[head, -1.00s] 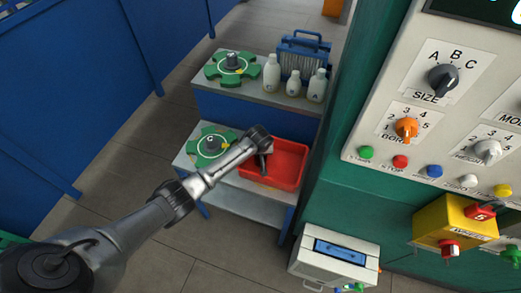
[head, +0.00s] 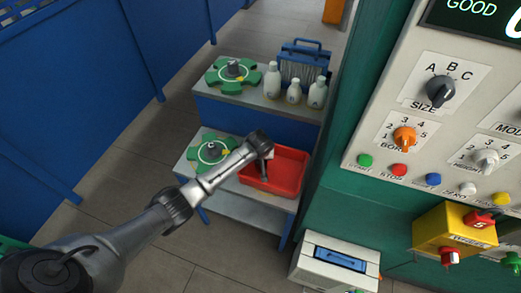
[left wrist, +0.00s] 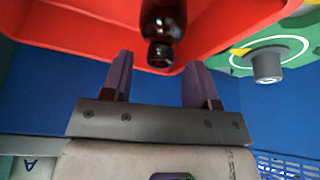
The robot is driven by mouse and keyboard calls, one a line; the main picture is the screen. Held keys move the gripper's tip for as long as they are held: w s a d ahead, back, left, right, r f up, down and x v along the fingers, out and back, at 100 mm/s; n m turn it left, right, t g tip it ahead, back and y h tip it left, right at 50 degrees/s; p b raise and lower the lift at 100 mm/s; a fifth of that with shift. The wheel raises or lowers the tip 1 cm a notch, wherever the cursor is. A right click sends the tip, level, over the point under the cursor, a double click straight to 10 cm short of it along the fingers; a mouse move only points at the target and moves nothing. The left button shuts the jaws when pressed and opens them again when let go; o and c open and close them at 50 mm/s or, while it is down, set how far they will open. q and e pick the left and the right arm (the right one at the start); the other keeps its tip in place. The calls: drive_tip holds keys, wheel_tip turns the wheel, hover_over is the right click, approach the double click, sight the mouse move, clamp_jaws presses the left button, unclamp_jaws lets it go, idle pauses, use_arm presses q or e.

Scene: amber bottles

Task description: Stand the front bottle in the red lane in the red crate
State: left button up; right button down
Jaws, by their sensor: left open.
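The red crate (head: 297,168) stands on the lower shelf of the blue stand; its red floor and wall (left wrist: 235,20) fill the top of the left wrist view. A dark amber bottle (left wrist: 163,20) is over the red crate surface in the left wrist view, its neck toward my gripper; its lower part is cut off by the frame. My left gripper (left wrist: 159,62) is open, its fingers on either side of the bottle's mouth and apart from it. In the head view my left gripper (head: 265,168) is at the crate's left part, and the bottle cannot be made out. My right gripper is not in view.
A green clamp fixture (head: 210,151) sits left of the crate. The upper shelf holds another green fixture (head: 232,70), several white bottles (head: 294,91) and a blue-framed rack (head: 303,62). The green machine with its control panel (head: 430,130) stands close on the right.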

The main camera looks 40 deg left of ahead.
use_arm(q)
drive_tip(key=p+v, duration=0.2)
drive_tip(key=v, duration=0.8)
drive_tip(key=s+d+f+m+h, duration=0.1)
drive_tip(key=s+d+f+m, duration=0.2)
drive_tip(key=s+d, duration=0.35)
drive_tip(key=s+d+f+m+h, duration=0.1)
drive_tip(key=s+d+f+m, duration=0.2)
drive_tip(key=s, duration=0.6)
drive_tip(key=s+d+r+m, duration=0.1)
drive_tip(key=s+d, duration=0.1)
drive_tip(key=s, duration=0.7)
drive_tip(key=s+d+r+m+h, duration=0.1)
drive_tip(key=s+d+r+m, duration=0.1)
drive_tip(key=s, duration=0.8)
